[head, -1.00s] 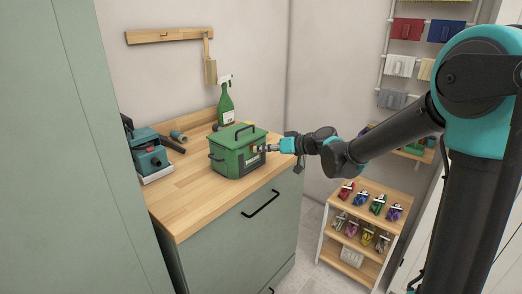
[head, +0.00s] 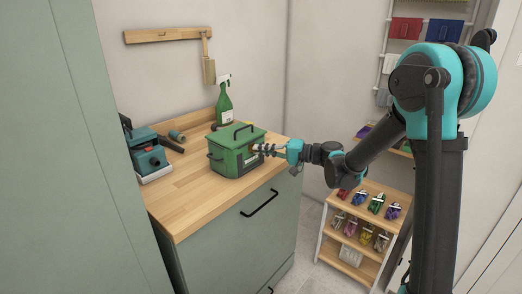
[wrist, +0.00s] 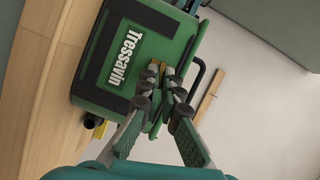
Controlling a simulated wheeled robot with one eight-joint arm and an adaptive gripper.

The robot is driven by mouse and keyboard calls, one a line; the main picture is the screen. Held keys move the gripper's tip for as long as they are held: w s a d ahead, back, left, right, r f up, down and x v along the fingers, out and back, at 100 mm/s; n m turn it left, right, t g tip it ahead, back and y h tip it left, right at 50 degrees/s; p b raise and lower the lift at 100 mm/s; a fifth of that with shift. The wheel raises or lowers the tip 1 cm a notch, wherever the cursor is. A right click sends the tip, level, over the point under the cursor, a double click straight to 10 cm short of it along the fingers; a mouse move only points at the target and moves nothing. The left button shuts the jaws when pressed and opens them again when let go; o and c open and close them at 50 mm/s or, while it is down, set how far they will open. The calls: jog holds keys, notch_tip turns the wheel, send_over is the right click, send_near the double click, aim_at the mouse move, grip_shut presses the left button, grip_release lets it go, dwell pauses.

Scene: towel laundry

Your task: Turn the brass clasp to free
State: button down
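A green box (head: 236,152) with a dark carry handle stands on the wooden worktop. In the wrist view the box (wrist: 178,48) appears tilted, with a "Tressavin" label on its dark panel. A small piece of the brass clasp (wrist: 163,67) shows at the box's edge, between my fingertips; the fingers hide most of it. My gripper (head: 257,148) is at the box's right side. In the wrist view my gripper's two fingers (wrist: 160,76) converge to a narrow gap at the clasp. Whether they press on it is not clear.
A green spray bottle (head: 224,104) stands behind the box. A small shelf (head: 350,240) with several coloured clips stands at lower right. The front of the worktop is clear.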

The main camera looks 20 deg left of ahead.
jog(key=shift+f+m+y, duration=0.1)
jog(key=shift+m+y, duration=0.4)
jog(key=shift+m, duration=0.6)
jog(key=c, duration=1.7)
grip_release()
jog(key=shift+c, duration=0.2)
jog(key=d, duration=1.2)
jog(key=shift+f, duration=0.1)
